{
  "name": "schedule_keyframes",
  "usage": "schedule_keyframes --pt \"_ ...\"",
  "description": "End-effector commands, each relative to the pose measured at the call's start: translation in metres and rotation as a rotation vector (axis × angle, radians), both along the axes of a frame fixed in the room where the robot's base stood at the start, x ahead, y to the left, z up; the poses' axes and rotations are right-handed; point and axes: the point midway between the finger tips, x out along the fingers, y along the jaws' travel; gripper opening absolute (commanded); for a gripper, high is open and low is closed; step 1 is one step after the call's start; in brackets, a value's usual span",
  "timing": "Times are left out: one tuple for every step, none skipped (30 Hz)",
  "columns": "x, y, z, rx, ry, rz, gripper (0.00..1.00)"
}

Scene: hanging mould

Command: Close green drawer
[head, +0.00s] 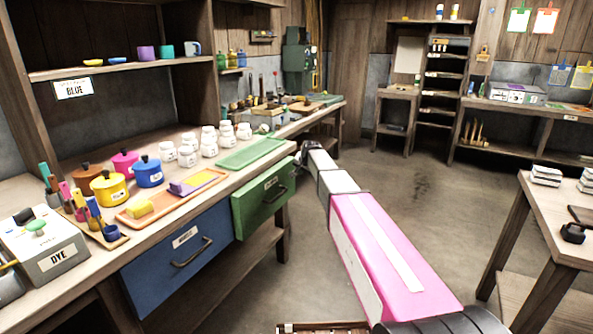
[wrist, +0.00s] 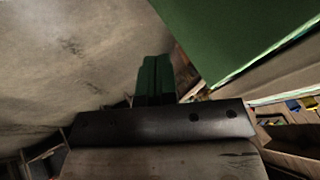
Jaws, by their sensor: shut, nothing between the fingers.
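The green drawer (head: 262,200) is under the right end of the long workbench, with a dark handle and a pale label on its front. It appears to stick out a little past the blue drawer, but how far is hard to tell. In the wrist view a large green surface (wrist: 235,35), likely the drawer front, fills the upper right. My gripper (wrist: 156,62) is shut and empty, its fingers to the left of that green surface with a visible gap. In the head view my arm reaches to the drawer's right, with the gripper end small and partly hidden.
The blue drawer (head: 182,256) is left of the green one. The workbench holds a green tray (head: 250,152), an orange tray (head: 150,212), white jars and coloured pots. A table (head: 545,200) stands at the right. Open floor (head: 425,190) lies between.

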Motion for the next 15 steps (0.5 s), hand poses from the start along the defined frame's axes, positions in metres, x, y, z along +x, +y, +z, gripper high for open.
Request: schedule_keyframes --pt "-0.009 -0.001 0.012 0.001 -0.004 0.001 0.0" --pt "-0.013 -0.003 0.017 0.001 -0.004 0.001 0.0" --pt "-0.018 -0.004 0.024 0.0 -0.004 0.0 0.0" --pt "-0.022 -0.006 0.029 0.0 -0.003 0.001 0.0" --pt "-0.025 -0.007 0.034 0.001 -0.004 0.001 0.0" --pt "-0.03 -0.009 0.041 0.001 -0.004 0.001 0.0" --pt "-0.033 -0.01 0.046 0.0 -0.004 0.0 0.0" --pt "-0.037 -0.012 0.051 0.0 -0.003 0.001 0.0" --pt "-0.041 -0.013 0.057 0.0 -0.003 0.001 0.0" --pt "-0.043 -0.014 0.061 0.0 -0.003 0.001 0.0" --pt "-0.046 -0.015 0.065 0.0 -0.003 0.001 0.0" --pt "-0.048 -0.017 0.068 0.0 -0.003 0.001 0.0" --pt "-0.05 -0.017 0.071 0.0 -0.003 0.001 0.0" --pt "-0.051 -0.018 0.073 0.001 -0.002 0.0 0.0" --pt "-0.053 -0.018 0.074 0.008 0.002 -0.001 0.0"
